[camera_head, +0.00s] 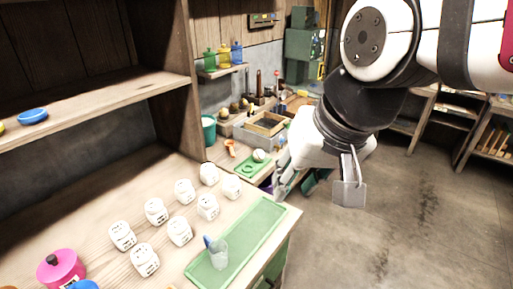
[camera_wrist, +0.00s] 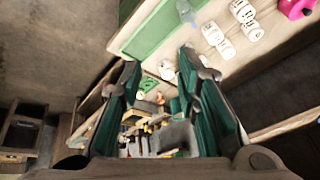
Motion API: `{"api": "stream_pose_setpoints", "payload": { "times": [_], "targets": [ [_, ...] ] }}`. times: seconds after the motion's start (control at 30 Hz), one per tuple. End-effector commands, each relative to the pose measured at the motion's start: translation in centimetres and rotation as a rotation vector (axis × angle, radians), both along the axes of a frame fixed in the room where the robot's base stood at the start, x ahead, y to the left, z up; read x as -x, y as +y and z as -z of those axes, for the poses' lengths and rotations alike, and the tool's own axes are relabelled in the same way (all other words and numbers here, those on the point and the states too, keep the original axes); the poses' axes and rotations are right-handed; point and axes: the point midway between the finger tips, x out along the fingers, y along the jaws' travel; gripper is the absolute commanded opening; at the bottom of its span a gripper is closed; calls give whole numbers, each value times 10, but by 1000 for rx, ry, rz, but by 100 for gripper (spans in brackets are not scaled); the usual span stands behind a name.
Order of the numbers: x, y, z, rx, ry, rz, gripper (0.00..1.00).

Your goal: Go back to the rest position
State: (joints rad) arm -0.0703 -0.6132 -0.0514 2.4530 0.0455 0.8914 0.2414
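My gripper (camera_head: 290,180) hangs in the air to the right of the wooden counter's end, over the floor side. In the wrist view my gripper (camera_wrist: 162,72) has its two green-padded fingers apart, with nothing between them. Several white block-shaped moulds (camera_head: 180,231) stand in two rows on the counter, clear of my gripper. A green mat (camera_head: 262,222) lies along the counter's front edge. A clear cup (camera_head: 219,257) with something blue in it stands on the mat. The cup also shows at the top of the wrist view (camera_wrist: 186,12).
A pink pot (camera_head: 61,268) stands at the counter's left. A wooden shelf (camera_head: 100,100) above it holds a blue dish (camera_head: 33,116). A workbench with trays (camera_head: 256,134) lies behind my gripper. The concrete floor (camera_head: 385,235) at right is clear.

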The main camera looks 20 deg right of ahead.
Motion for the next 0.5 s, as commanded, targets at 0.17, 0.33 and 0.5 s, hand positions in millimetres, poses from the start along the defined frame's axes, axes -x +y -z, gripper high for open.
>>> {"api": "stream_pose_setpoints", "payload": {
  "times": [0.17, 0.33, 0.5],
  "targets": [
    [24, -12, -3, 144, -58, -160, 30],
    [30, -15, -3, 183, -67, -203, 30],
    [30, -15, -3, 181, -67, -202, 30]
  ]
}}
